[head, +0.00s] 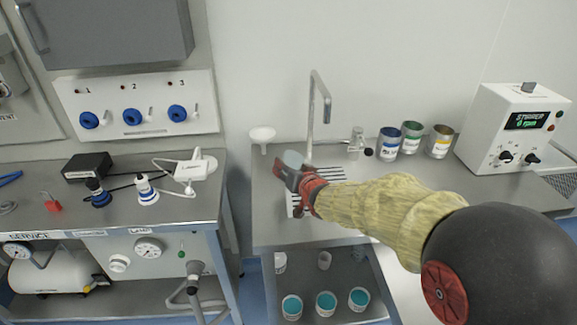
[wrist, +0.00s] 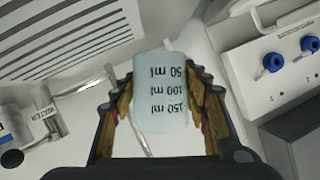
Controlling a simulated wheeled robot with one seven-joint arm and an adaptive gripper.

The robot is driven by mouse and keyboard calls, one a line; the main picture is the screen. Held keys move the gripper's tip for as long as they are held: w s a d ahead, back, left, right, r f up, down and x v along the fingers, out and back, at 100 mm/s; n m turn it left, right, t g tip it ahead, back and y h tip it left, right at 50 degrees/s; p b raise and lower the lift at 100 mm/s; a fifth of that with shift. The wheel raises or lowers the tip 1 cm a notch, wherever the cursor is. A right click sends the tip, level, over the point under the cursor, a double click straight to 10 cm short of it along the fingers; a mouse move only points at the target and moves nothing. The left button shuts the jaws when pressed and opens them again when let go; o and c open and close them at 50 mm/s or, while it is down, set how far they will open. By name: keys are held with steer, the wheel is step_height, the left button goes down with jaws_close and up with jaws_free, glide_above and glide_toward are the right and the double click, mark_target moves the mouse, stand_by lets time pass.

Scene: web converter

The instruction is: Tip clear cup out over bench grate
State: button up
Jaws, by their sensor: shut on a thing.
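A clear cup (head: 293,159) with 50, 100 and 150 ml marks is held at the bench sink area. The cup also shows in the wrist view (wrist: 161,92), between both fingers, with its marks upside down in that picture. My gripper (head: 303,183) is shut on it; it shows in the wrist view (wrist: 165,105) too. Slots (wrist: 70,38) fill the wrist view's upper left. The cup's exact tilt, its height over the grate and its contents cannot be told.
A tall tap (head: 313,105) stands behind the grate, with a white funnel-like piece (head: 262,135) to its left. Several colored cans (head: 412,137) and a stirrer unit (head: 514,128) stand at the right. A cluttered side bench (head: 130,205) is at the left, across a gap.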

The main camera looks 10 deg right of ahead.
steer(key=shift+d+f+m+p, duration=0.35)
steer(key=shift+m+p, duration=0.05)
steer(key=shift+p, duration=0.75)
steer(key=shift+d+f+m+y+p, duration=0.25)
steer(key=shift+f+m+y+p, duration=0.15)
steer(key=shift+y+p, duration=0.1)
steer(key=shift+a+f+m+t+y, duration=0.1)
steer(key=shift+f+m+t+y, duration=0.2)
steer(key=shift+f+m+y, duration=0.7)
steer(key=shift+r+m+t+y+p, duration=0.4)
steer(key=shift+r+m, duration=0.65)
steer(key=shift+m, duration=0.55)
steer(key=shift+d+r+m+t+y+p, duration=0.3)
steer(key=shift+r+m+p, duration=0.15)
steer(key=shift+m, duration=0.45)
steer(key=shift+d+r+m+t+y+p, duration=0.25)
steer(key=shift+r+m+p, duration=0.2)
steer(key=shift+m, duration=0.45)
steer(key=shift+w+a, duration=0.1)
steer(key=shift+a, duration=0.05)
